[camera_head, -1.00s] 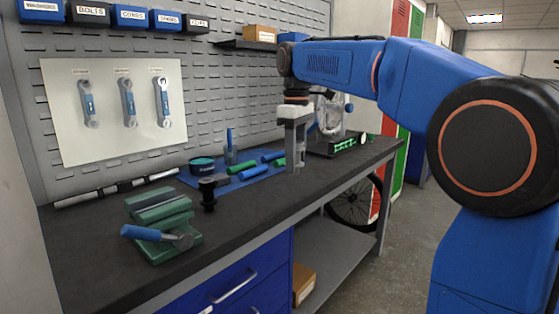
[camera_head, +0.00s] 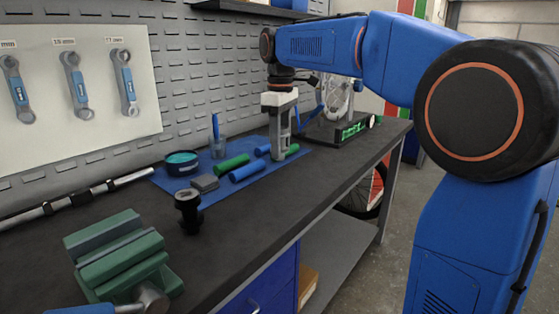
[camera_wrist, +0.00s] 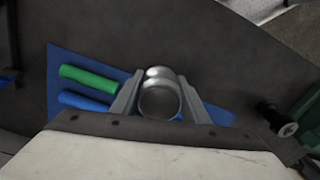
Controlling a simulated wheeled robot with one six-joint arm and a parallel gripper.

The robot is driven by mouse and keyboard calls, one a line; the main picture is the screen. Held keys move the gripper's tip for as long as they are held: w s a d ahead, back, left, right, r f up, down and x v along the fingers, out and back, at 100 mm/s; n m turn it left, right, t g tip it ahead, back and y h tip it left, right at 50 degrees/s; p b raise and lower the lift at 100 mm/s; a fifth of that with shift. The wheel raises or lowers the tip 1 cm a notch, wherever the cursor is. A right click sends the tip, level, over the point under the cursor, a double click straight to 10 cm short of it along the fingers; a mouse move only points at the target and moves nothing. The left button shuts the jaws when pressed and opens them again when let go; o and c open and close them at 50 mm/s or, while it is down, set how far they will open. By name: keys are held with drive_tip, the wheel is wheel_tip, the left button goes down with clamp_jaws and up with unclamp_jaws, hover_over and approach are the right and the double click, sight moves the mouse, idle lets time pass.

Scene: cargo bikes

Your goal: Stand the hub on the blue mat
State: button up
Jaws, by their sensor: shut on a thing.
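My gripper (camera_head: 280,152) is shut on a silver, round, hollow-ended metal piece, which looks like the hub (camera_wrist: 160,97). In the wrist view it sits between both fingers, with its round end facing the camera. In the head view the fingers mostly hide it. The blue mat (camera_wrist: 55,82) lies on the dark bench below; it also shows in the head view (camera_head: 166,178). My gripper is over the mat's right part. I cannot tell whether the hub touches the mat.
Green (camera_head: 231,163) and blue (camera_head: 247,172) grips, a grey block (camera_head: 204,183), a teal tin (camera_head: 181,163) and a cup (camera_head: 218,150) crowd the mat. A black spool-shaped part (camera_head: 188,210) and green vise (camera_head: 120,255) stand nearer. Another stand (camera_head: 325,130) is right of the mat.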

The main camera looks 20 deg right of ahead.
drive_tip(key=shift+f, duration=3)
drive_tip(key=shift+f, duration=0.1)
drive_tip(key=o, duration=1.2)
drive_tip(key=shift+o, duration=0.2)
wheel_tip(320, 180, up, 12)
drive_tip(key=shift+r, duration=0.1)
